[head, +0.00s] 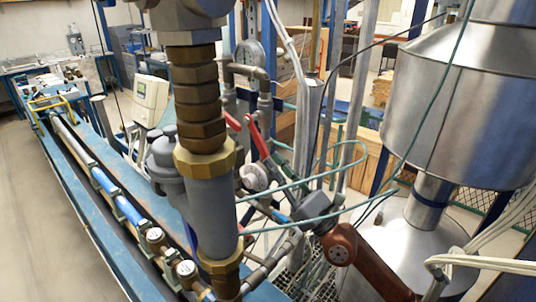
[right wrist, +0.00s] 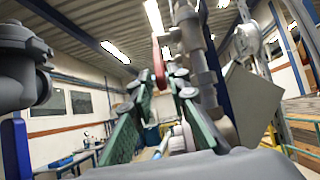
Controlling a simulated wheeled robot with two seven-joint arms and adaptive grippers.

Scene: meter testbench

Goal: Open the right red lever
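Two red levers show in the head view behind the large brass-and-grey vertical pipe. The right red lever (head: 257,136) stands tilted, its upper end leaning left. The left red lever (head: 233,122) is partly hidden by the pipe. My right gripper (head: 276,166) reaches in from the lower right, close to the lower end of the right lever. In the right wrist view, its green-padded fingers (right wrist: 157,84) are apart, and a red lever (right wrist: 158,63) shows upright in the gap between their tips. I cannot tell whether they touch it. My left gripper is not in view.
The vertical pipe (head: 211,190) stands left of my right gripper. A pressure gauge (head: 248,54) is above the levers. Green hoses (head: 300,186) curve around the gripper. A large metal tank (head: 445,110) stands at the right. The blue bench (head: 100,235) runs along the left.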

